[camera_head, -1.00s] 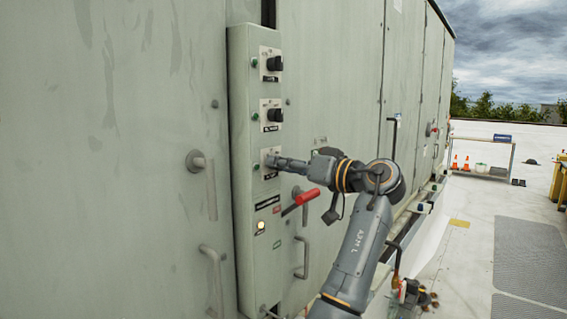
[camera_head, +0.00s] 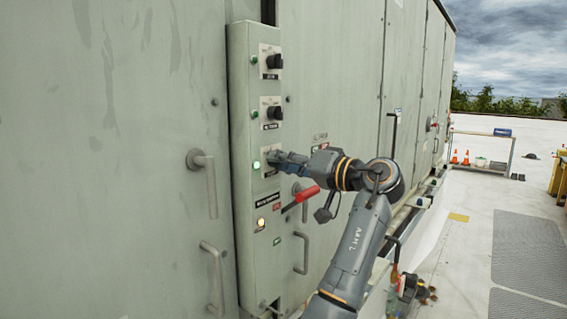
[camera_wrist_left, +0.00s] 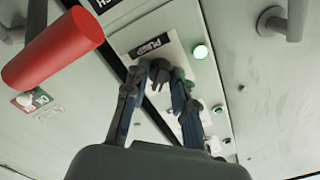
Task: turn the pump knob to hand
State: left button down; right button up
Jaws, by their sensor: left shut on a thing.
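The pump knob (camera_wrist_left: 160,72) is a dark knob on a white plate marked PUMP (camera_wrist_left: 148,47) in the left wrist view. My left gripper (camera_head: 274,159) is at the lowest of three knobs on the grey-green control panel (camera_head: 241,200) in the head view. The left wrist view shows its two fingers (camera_wrist_left: 163,80) shut on the pump knob from both sides. In the head view the fingers hide most of this knob. The green lamp (camera_head: 256,165) beside it is lit, and this lamp also glows in the wrist view (camera_wrist_left: 200,52). My right gripper is not in view.
Two more black knobs, upper (camera_head: 274,61) and middle (camera_head: 275,112), sit above on the panel. A red-handled lever (camera_head: 302,198) is close below my left wrist. An amber lamp (camera_head: 260,222) glows lower down. Door handles (camera_head: 208,180) stick out at left. The roof at right is open.

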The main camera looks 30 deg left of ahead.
pick_arm(q)
jog(key=shift+r, duration=0.1)
jog(key=c, duration=1.1)
grip_release()
jog(key=d, duration=0.8)
jog(key=s+d, duration=0.1)
jog(key=d, duration=0.3)
jog(key=shift+w, duration=0.1)
